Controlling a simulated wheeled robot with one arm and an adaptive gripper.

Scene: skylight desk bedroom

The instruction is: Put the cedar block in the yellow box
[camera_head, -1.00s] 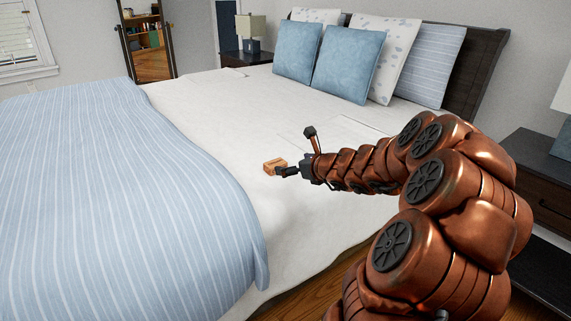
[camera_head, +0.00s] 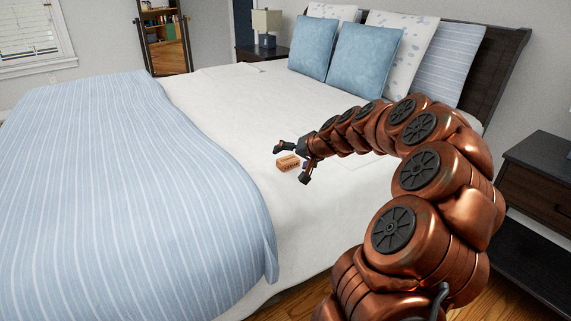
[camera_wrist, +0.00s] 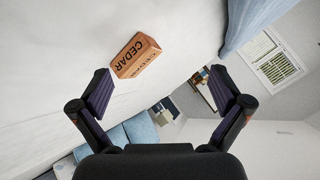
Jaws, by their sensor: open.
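The cedar block (camera_head: 288,163), a small orange-brown block with dark lettering, lies on the white bed sheet. My gripper (camera_head: 291,164) is at the block in the head view, with one finger above and behind it and the other at its right. In the wrist view the block (camera_wrist: 136,55) shows the word CEDAR and lies beyond the left fingertip, off to the left of the middle between the fingers. My gripper (camera_wrist: 160,88) is open and empty there. No yellow box is in view.
The bed's white sheet (camera_head: 225,110) is clear around the block. A blue striped blanket (camera_head: 130,190) covers the left side. Blue pillows (camera_head: 361,65) stand at the headboard. A dark nightstand (camera_head: 535,185) is at the right, and a mirror (camera_head: 164,43) stands behind.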

